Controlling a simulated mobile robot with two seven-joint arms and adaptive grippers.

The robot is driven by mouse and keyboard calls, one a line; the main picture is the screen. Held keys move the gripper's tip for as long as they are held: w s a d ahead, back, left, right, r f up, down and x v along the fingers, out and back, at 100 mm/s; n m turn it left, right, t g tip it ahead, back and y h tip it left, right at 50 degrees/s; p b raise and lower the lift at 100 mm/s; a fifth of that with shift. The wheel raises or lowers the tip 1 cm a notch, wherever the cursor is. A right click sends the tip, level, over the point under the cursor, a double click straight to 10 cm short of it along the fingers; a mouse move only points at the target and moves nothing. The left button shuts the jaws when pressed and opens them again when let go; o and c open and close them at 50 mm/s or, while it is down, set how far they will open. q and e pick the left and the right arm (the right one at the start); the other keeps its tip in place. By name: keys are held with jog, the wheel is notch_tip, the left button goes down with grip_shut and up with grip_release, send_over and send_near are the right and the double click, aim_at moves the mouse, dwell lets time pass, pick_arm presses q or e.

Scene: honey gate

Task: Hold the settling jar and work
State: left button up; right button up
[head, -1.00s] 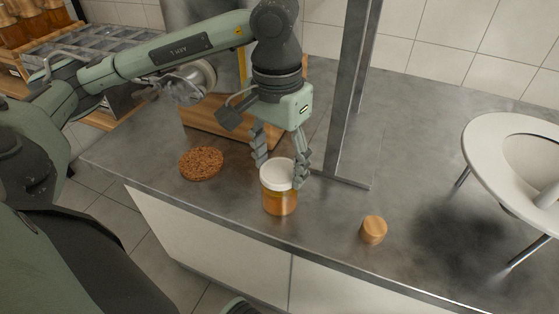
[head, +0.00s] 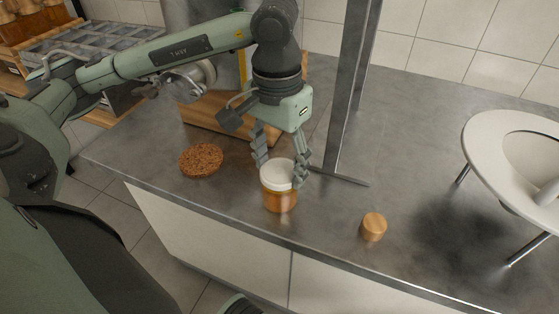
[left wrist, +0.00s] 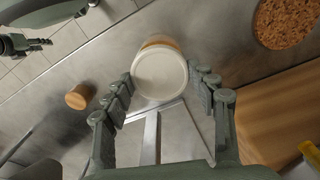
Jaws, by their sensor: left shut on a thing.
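The settling jar (head: 279,199) is an amber jar with a white lid, upright on the grey counter near its front edge. My left gripper (head: 281,174) comes down from above and is shut on the jar, one finger on each side near the lid. In the left wrist view the round white lid (left wrist: 160,74) lies between the fingertips of my left gripper (left wrist: 162,82). The far side of the jar is hidden. What looks like my right gripper (left wrist: 22,45) shows small and dark at the left wrist view's upper left; its jaws are unclear.
A round brown cork-like mat (head: 201,160) lies left of the jar, and a small wooden cylinder (head: 373,227) stands to its right. A metal post frame (head: 345,110) rises behind. A white ring-shaped stand (head: 486,150) on metal legs is at the right. Counter between is clear.

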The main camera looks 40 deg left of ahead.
pick_arm(q)
jog(key=o, duration=1.9)
